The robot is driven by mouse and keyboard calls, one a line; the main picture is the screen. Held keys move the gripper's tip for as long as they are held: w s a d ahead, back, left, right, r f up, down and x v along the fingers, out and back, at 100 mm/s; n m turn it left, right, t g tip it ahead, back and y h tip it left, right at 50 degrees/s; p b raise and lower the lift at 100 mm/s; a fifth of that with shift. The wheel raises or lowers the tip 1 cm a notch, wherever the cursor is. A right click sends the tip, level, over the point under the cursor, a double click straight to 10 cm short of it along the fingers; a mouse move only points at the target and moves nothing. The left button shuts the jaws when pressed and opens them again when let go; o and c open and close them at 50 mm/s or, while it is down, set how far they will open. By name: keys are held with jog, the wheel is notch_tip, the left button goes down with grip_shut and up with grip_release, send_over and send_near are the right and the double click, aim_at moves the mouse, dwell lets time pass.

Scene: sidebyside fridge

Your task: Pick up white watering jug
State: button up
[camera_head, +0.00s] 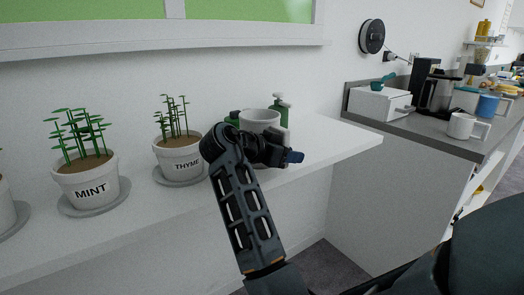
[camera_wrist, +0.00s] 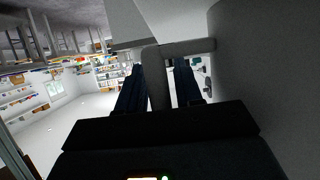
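The white watering jug (camera_head: 259,117) stands at the right part of the white shelf in the head view. Its lower part is hidden behind my gripper (camera_head: 290,153), so I cannot see its base. In the wrist view, my gripper's two dark blue fingers (camera_wrist: 158,68) are parted. A pale handle of the jug (camera_wrist: 159,88) runs between them, close to the left finger, with a narrow gap to the right finger. The large pale body of the jug (camera_wrist: 255,70) fills the right side of that view.
On the shelf (camera_head: 330,140) stand the THYME pot (camera_head: 180,160) and MINT pot (camera_head: 90,188), left of my arm. Green bottles (camera_head: 281,103) stand behind the jug. A grey counter (camera_head: 420,125) at right holds a coffee machine (camera_head: 435,90) and a white mug (camera_head: 462,126). The shelf's right end is clear.

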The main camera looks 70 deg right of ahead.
grip_shut()
jog(key=shift+r, duration=0.15)
dwell(0.4)
jog(key=shift+r, duration=0.55)
notch_tip(320, 180, up, 3)
jog(key=shift+f, duration=0.1)
jog(key=s+d+r, duration=0.2)
jog(key=s+r, duration=0.5)
jog(key=s, duration=0.4)
jog(key=shift+s, duration=0.25)
jog(key=shift+d, duration=0.1)
jog(key=shift+c, duration=1.1)
grip_release()
grip_shut()
